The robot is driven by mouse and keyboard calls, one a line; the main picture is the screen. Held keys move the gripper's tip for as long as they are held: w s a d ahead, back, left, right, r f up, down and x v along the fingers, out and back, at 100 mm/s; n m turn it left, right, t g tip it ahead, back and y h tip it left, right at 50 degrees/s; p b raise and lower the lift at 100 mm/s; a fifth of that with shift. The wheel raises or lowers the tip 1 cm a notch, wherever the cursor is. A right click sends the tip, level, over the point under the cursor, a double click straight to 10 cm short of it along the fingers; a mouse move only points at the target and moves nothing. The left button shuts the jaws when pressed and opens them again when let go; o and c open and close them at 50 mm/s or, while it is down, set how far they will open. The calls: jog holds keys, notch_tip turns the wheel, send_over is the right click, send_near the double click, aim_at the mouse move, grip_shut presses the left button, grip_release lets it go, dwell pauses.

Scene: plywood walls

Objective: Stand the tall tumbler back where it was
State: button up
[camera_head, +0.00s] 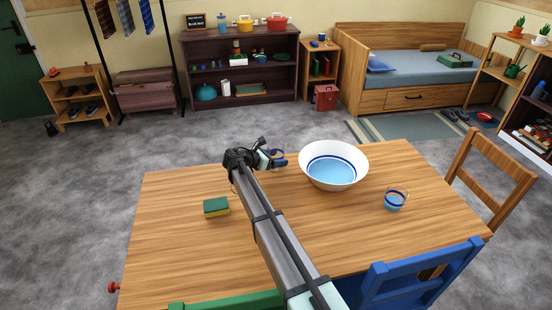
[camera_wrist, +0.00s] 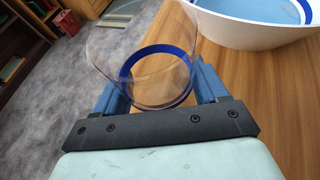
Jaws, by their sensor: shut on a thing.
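A clear tumbler (camera_wrist: 155,75) with a blue band is between the fingers of my gripper (camera_wrist: 160,88), which is shut on it. In the head view the held tumbler (camera_head: 277,153) shows partly behind my gripper (camera_head: 270,160), near the table's back edge, left of the bowl. It looks empty. I cannot tell whether its base touches the table (camera_head: 180,255). A second clear glass (camera_head: 395,201) with a blue rim and bluish contents stands on the right part of the table.
A white bowl (camera_head: 334,152) with a blue band and light blue inside stands close to the right of the held tumbler. A green and yellow sponge (camera_head: 216,207) lies at left. Blue (camera_head: 420,270) and wooden (camera_head: 500,170) chairs stand at the table. The table's left part is mostly clear.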

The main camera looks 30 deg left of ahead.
jog(key=o, duration=1.1)
jog(key=shift+f, duration=0.1)
jog(key=shift+o, duration=0.2)
jog(key=shift+s+r, duration=0.1)
jog(key=shift+r, duration=0.1)
jog(key=v, duration=1.1)
jog(key=shift+s+a, duration=0.2)
jog(key=shift+s, duration=0.15)
jog(key=shift+r, duration=0.1)
